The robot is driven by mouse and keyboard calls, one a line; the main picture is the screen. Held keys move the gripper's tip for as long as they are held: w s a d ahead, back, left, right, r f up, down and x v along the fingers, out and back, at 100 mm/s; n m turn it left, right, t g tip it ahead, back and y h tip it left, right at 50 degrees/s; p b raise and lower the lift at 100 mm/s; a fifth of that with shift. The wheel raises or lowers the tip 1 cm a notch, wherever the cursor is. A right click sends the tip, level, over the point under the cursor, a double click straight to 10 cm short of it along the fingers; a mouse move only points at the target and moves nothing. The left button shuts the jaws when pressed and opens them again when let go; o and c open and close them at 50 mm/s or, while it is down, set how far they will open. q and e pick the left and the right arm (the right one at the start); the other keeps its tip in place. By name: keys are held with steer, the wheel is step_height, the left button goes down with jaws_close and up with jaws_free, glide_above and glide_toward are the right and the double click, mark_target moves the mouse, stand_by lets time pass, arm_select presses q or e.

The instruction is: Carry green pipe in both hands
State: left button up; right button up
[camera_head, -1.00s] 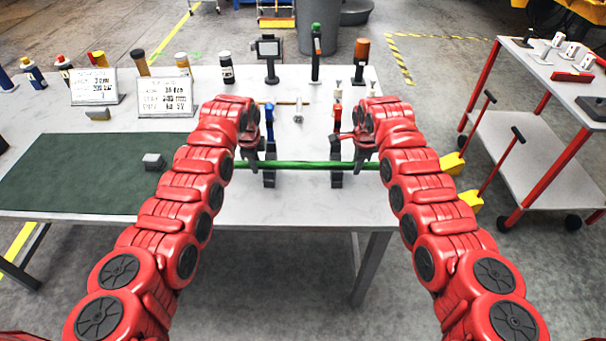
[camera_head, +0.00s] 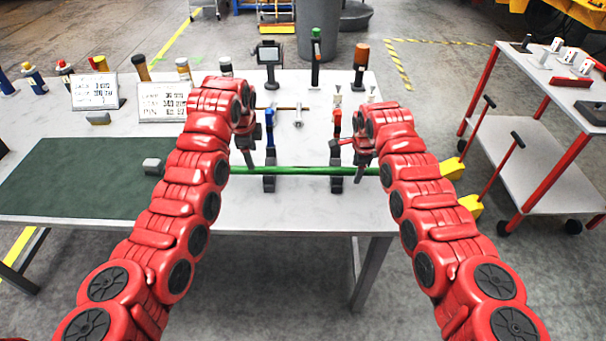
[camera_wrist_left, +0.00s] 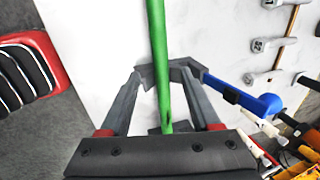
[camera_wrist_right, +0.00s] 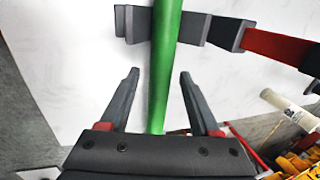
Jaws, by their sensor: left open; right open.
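The green pipe (camera_head: 306,171) lies level across two dark supports on the white table, one with a blue upper part (camera_head: 270,135) and one with a red upper part (camera_head: 336,125). My left gripper (camera_head: 249,162) is open at the pipe's left part. In the left wrist view the pipe (camera_wrist_left: 157,45) runs between its fingers (camera_wrist_left: 158,78). My right gripper (camera_head: 360,176) is open at the pipe's right part. In the right wrist view the pipe (camera_wrist_right: 166,50) passes between its spread fingers (camera_wrist_right: 159,74). My arms hide parts of the pipe's ends.
A green mat (camera_head: 80,180) covers the table's left side, with a small grey block (camera_head: 153,166) at its edge. Sign cards (camera_head: 95,90) and several bottles stand behind. A red-framed cart (camera_head: 540,130) stands at right.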

arm_select(q)
steer(key=v, duration=0.4)
steer(key=shift+r, duration=0.1)
arm_select(e)
steer(key=v, duration=1.2)
